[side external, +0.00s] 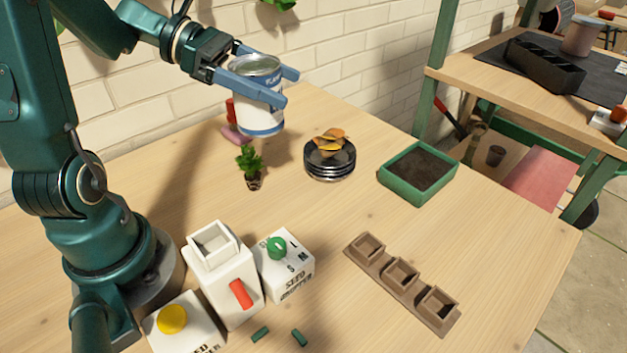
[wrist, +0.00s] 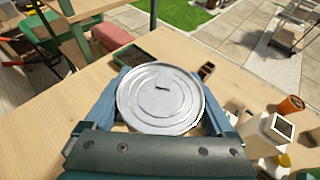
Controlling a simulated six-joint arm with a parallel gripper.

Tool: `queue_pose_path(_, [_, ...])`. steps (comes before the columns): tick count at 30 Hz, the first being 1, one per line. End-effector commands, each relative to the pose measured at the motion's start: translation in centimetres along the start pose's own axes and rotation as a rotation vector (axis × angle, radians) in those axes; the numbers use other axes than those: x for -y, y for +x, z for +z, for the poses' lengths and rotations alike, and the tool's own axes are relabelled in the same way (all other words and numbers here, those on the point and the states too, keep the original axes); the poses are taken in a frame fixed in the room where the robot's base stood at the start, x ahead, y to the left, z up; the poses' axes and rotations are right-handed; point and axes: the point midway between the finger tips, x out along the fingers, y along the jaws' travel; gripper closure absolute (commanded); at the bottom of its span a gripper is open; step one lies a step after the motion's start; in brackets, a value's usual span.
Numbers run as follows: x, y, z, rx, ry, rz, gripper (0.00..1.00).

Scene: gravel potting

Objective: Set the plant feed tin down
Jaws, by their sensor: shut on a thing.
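The plant feed tin (side external: 259,108) is a white and blue can with a grey metal lid, held upright above the back of the table. My gripper (side external: 280,88) is shut on it, with one blue finger on each side of its body. In the wrist view the tin's round lid (wrist: 160,97) fills the middle, between the two blue fingers of my gripper (wrist: 160,105). The tin hides part of the table beneath it in the wrist view.
A potted seedling (side external: 251,168), black saucers (side external: 330,170) with orange pieces on top, and a green soil tray (side external: 415,180) stand nearby. A brown pot strip (side external: 402,283) and white seed dispensers (side external: 228,280) are in front. The table (side external: 350,215) is bare between them.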

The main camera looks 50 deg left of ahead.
Motion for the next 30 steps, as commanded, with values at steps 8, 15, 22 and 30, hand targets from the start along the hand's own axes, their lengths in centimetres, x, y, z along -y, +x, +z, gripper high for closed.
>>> queue_pose_path(8, [3.0,0.0,-2.6,-0.012,0.063,-0.158,0.94])
queue_pose_path(15, [5.8,-0.7,-5.8,-0.012,0.148,-0.358,0.94])
queue_pose_path(22, [8.9,-3.4,-10.2,0.000,0.280,-0.654,0.94])
queue_pose_path(30, [11.2,-8.7,-15.1,0.000,0.468,-1.081,0.94])
